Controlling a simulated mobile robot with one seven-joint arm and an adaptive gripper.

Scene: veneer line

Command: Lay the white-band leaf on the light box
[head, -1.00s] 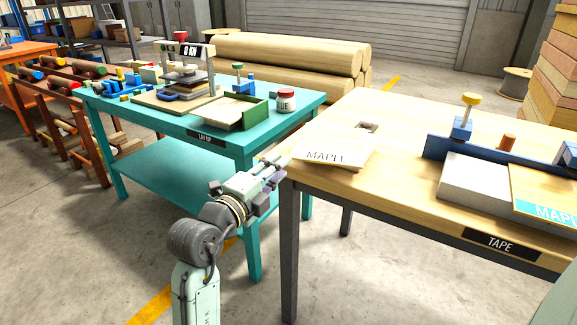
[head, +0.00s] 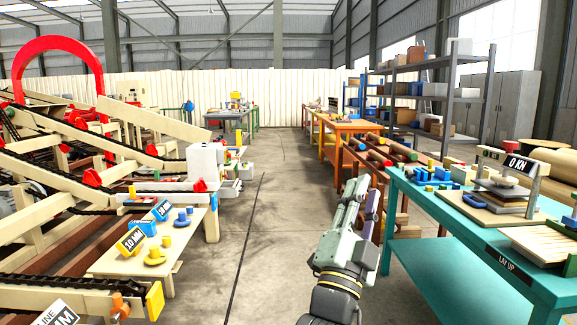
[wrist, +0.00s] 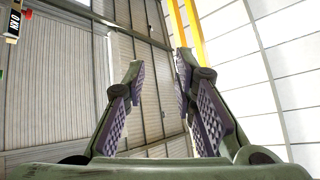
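My gripper (head: 364,190) is raised in front of me in the head view, between the conveyor line and the teal table. In the wrist view my gripper (wrist: 162,80) has its two padded fingers apart, with nothing between them. I cannot make out a white-band leaf in either view now. I cannot pick out the light box for sure either.
The teal LAY UP table (head: 443,243) stands at the right, with a press (head: 507,180) on it. Racks of rollers (head: 385,160) and an orange table (head: 345,127) lie beyond. The conveyor line (head: 60,180) fills the left. A clear floor aisle (head: 275,190) runs between.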

